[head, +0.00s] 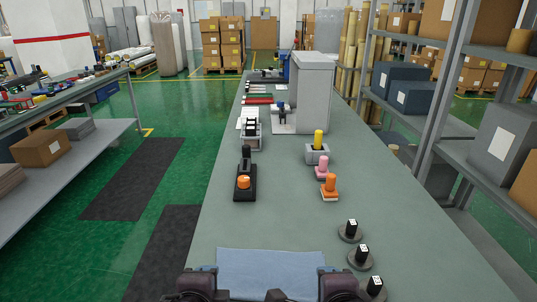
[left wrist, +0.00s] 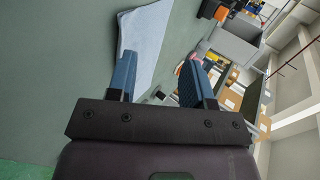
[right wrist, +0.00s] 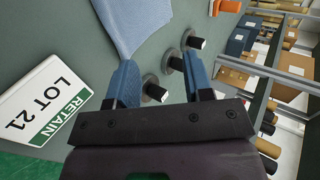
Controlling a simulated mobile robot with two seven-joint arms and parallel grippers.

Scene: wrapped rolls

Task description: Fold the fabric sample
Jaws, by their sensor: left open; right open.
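The light blue fabric sample (head: 270,268) lies flat on the near end of the grey-green table. Its near part is cut off by the frame and my grippers. My left gripper (head: 205,270) is at the fabric's left side, open and empty; in the left wrist view its blue fingers (left wrist: 158,78) stand apart with the fabric (left wrist: 145,40) beyond. My right gripper (head: 337,272) is at the fabric's right side, open and empty; in the right wrist view its fingers (right wrist: 163,82) are apart, with the fabric (right wrist: 132,22) beyond the left finger.
Several black-topped round weights (head: 362,256) stand right of the fabric. A white and green "RETAIN LOT 21" sign (right wrist: 45,98) shows in the right wrist view. Farther back are an orange-knobbed black device (head: 244,183), stamps (head: 329,187) and a grey cabinet (head: 310,92). The table between is clear.

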